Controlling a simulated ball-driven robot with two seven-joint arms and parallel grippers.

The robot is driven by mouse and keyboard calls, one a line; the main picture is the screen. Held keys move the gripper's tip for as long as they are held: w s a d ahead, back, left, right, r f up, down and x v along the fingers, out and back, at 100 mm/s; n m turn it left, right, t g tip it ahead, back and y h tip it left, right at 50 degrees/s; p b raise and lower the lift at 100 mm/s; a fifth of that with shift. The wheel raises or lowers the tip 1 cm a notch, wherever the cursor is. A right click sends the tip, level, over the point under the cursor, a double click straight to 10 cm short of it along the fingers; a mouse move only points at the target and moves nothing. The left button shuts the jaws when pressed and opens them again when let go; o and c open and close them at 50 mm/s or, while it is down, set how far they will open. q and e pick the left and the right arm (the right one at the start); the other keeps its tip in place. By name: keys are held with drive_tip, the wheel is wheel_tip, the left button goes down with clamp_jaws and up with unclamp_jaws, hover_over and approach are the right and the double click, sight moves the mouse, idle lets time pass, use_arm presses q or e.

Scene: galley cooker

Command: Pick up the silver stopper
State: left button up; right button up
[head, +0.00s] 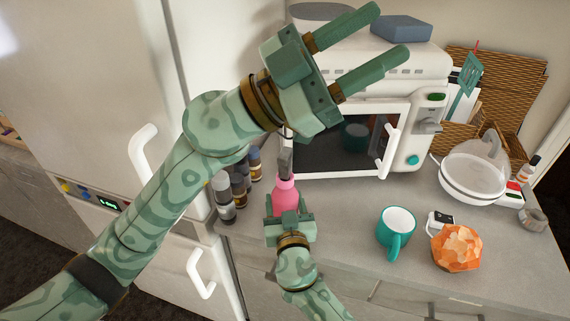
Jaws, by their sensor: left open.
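A pink bottle (285,193) stands upright at the front left of the counter, below the microwave's left edge. A narrow grey, silver-looking piece (286,160) rises from its neck and appears to be the silver stopper; its upper end is close to my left gripper in the picture. My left gripper (390,30) is open and empty, high in view, with its fingers pointing up and right, away from the stopper. My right gripper (286,205) is around the lower part of the pink bottle, one finger on each side, and appears shut on it. The bottle's base is hidden by this gripper.
A white microwave (421,135) stands behind the bottle, with a blue box (401,28) on top. Several shakers (223,196) stand left of the bottle. A teal mug (396,229), an orange faceted object (457,249) and a glass-lidded white appliance (473,178) are to the right.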

use_arm(q)
drive_tip(key=w+a+r+n+t+y, duration=0.1)
drive_tip(key=w+a+n+t, duration=0.1)
drive_tip(key=n+t, duration=0.4)
drive_tip(key=w+a+r+n+t, duration=0.1)
drive_tip(key=a+n+t, duration=0.25)
drive_tip(key=t, duration=0.35)
drive_tip(key=n+t+y, duration=0.5)
drive_tip(key=n+y, duration=0.9)
drive_tip(key=y, duration=0.4)
hover_over(287, 153)
drive_tip(key=s+a, duration=0.3)
drive_tip(key=s, duration=0.2)
wheel_tip(287, 153, down, 13)
drive_tip(key=s+f+m+g+y, duration=0.1)
drive_tip(key=s+f+m+g, duration=0.2)
drive_tip(key=f+g, duration=0.55)
drive_tip(key=w+f, duration=0.1)
drive_tip(key=w+f+t, duration=0.1)
drive_tip(key=w+f, duration=0.1)
drive_tip(key=w+d+f+t, duration=0.1)
drive_tip(key=w+f, duration=0.1)
drive_tip(key=shift+d+f+m, duration=0.1)
drive_tip(key=shift+m, duration=0.15)
drive_tip(key=x, duration=0.5)
drive_tip(key=shift+w+d+f, duration=0.2)
drive_tip(key=shift+w+f, duration=0.05)
drive_tip(key=shift+f, duration=0.1)
clamp_jaws()
